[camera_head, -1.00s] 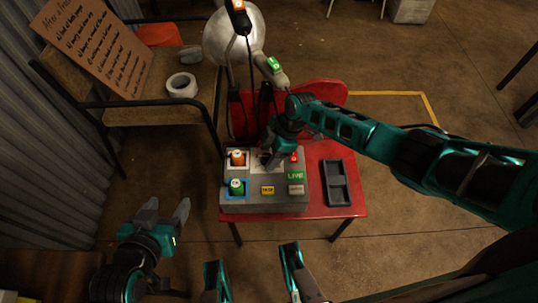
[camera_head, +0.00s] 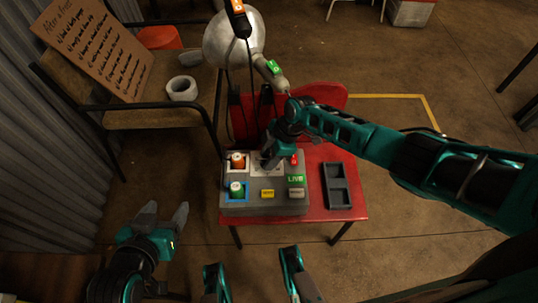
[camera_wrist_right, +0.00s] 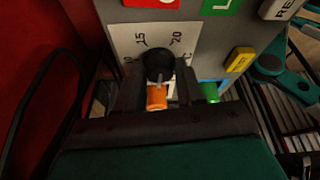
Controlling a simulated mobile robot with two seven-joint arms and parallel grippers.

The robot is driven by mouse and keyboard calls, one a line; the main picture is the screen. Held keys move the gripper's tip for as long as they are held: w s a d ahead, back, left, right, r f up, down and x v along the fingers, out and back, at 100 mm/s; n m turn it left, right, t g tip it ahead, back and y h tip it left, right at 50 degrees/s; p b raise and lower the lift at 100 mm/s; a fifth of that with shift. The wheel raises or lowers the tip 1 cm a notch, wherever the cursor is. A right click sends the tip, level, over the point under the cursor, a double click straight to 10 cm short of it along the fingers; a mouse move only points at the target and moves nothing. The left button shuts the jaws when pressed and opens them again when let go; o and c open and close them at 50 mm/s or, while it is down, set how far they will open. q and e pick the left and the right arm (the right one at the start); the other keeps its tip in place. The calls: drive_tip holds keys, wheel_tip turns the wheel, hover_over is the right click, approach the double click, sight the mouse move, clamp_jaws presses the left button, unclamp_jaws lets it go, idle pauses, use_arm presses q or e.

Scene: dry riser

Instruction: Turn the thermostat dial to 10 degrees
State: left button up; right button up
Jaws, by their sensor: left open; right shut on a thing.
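The thermostat dial (camera_wrist_right: 160,66) is a round black knob on a white scale plate (camera_wrist_right: 128,42) in the right wrist view. The plate reads 15, 20 and C, with a partly hidden 0 at the left. A pale line on the knob points down toward my gripper. My right gripper (camera_head: 268,164) is shut on the dial from above, with one dark finger on each side. It hides much of the dial and plate in the head view. My left gripper (camera_head: 166,212) is open and empty, left of the red table and apart from it.
The dial is on a grey box (camera_head: 235,208) on a red table (camera_head: 335,212). Orange (camera_head: 237,160) and green (camera_head: 236,189) cylinders, a yellow label (camera_head: 267,194) and a green LIVE sign (camera_head: 296,180) are on the box. A dark tray (camera_head: 337,185) lies right of it. A lamp (camera_head: 232,40) stands behind.

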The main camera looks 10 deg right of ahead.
drive_tip(key=shift+s+r+m+t+p, duration=0.1)
drive_tip(key=shift+m+t+p, duration=0.3)
drive_tip(key=shift+m+p, duration=0.45)
drive_tip(key=m+t+p, duration=0.1)
drive_tip(key=m, duration=0.1)
drive_tip(key=shift+m+p, duration=0.35)
drive_tip(key=m+t+h+p, duration=0.1)
drive_tip(key=m+p, duration=0.1)
drive_tip(key=m, duration=0.1)
drive_tip(key=shift+s+a+m, duration=0.1)
drive_tip(key=shift+s+m, duration=0.05)
drive_tip(key=shift+m, duration=0.25)
drive_tip(key=shift+m+t+h+p, duration=0.3)
drive_tip(key=shift+m+p, duration=0.5)
drive_tip(key=m+h+p, duration=0.1)
drive_tip(key=m, duration=0.3)
drive_tip(key=shift+s+a+t+p, duration=0.1)
drive_tip(key=shift+a+t+p, duration=0.05)
drive_tip(key=shift+t+p, duration=0.25)
drive_tip(key=shift+m+h, duration=0.7)
drive_tip(key=shift+m, duration=1)
